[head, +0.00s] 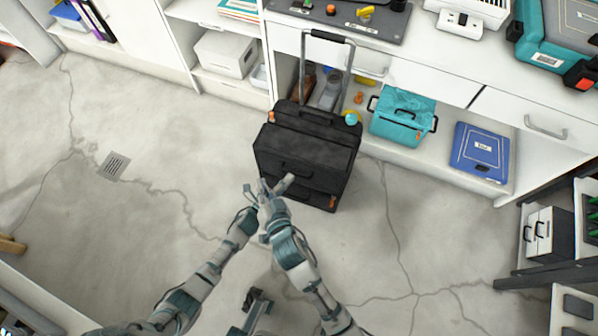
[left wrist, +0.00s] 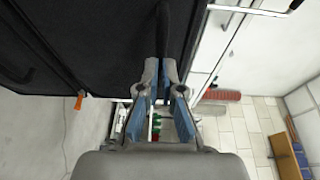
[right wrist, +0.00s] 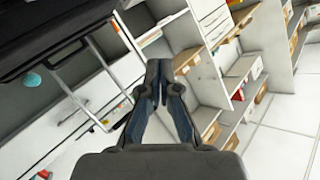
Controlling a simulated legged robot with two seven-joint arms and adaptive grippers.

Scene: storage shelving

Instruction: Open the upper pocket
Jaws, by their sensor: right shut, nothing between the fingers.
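A black suitcase (head: 315,147) stands on the floor in front of the low shelving, with a black handle (head: 297,167) on its face and orange tabs. My left gripper (head: 287,183) is close in front of the case, below that handle. In the left wrist view, its blue-padded fingers (left wrist: 162,65) are almost together. A dark strip (left wrist: 163,25) runs up from their tips against the black fabric; I cannot tell whether it is held. My right gripper (head: 249,191) is to the left, apart from the case, shut and empty; it also shows in the right wrist view (right wrist: 158,70).
The case's pulled-up grey handle (head: 328,37) rises behind it. A teal box (head: 402,117) and a blue case (head: 480,152) sit on the low shelf to the right. Cracked floor is clear on both sides.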

